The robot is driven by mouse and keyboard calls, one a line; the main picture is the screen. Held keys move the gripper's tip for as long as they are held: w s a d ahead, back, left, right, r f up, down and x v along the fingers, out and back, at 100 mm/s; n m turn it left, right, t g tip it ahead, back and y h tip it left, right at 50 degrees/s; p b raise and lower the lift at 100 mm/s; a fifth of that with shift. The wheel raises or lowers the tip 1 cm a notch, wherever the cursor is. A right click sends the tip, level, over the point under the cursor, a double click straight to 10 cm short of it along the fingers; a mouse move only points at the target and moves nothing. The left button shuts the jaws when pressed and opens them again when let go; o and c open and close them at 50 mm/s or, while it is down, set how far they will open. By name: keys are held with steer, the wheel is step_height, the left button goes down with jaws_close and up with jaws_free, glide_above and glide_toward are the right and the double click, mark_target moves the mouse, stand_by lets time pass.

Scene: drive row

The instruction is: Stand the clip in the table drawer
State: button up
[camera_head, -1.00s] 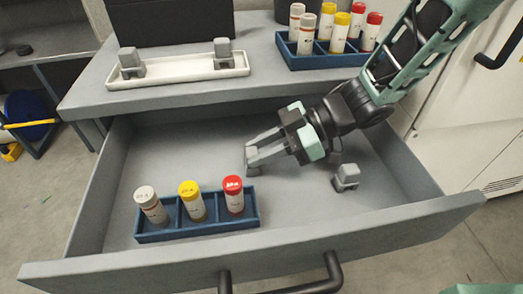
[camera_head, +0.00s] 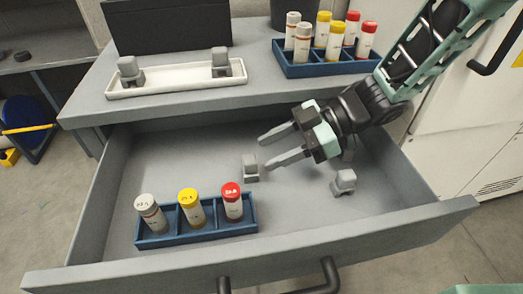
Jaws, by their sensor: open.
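The table drawer (camera_head: 300,225) is pulled open. A small grey clip (camera_head: 250,168) stands on its floor, just behind the blue rack. A second grey clip (camera_head: 344,182) stands farther right in the drawer. Two more grey clips, a left one (camera_head: 130,70) and a right one (camera_head: 221,62), sit on a white tray (camera_head: 178,85) on the table top. My gripper (camera_head: 263,152) reaches into the drawer from the right. It is open and empty, its fingertips just above and right of the first clip in the picture, apart from it.
A blue rack (camera_head: 200,235) in the drawer holds a white-capped, a yellow-capped and a red-capped vial. Another blue rack (camera_head: 310,70) with several vials stands on the table top, beside a black box (camera_head: 165,25). The drawer's left floor is clear.

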steer(key=shift+p+v, duration=0.35)
steer(key=shift+v, duration=1.6)
steer(key=shift+r, duration=0.1)
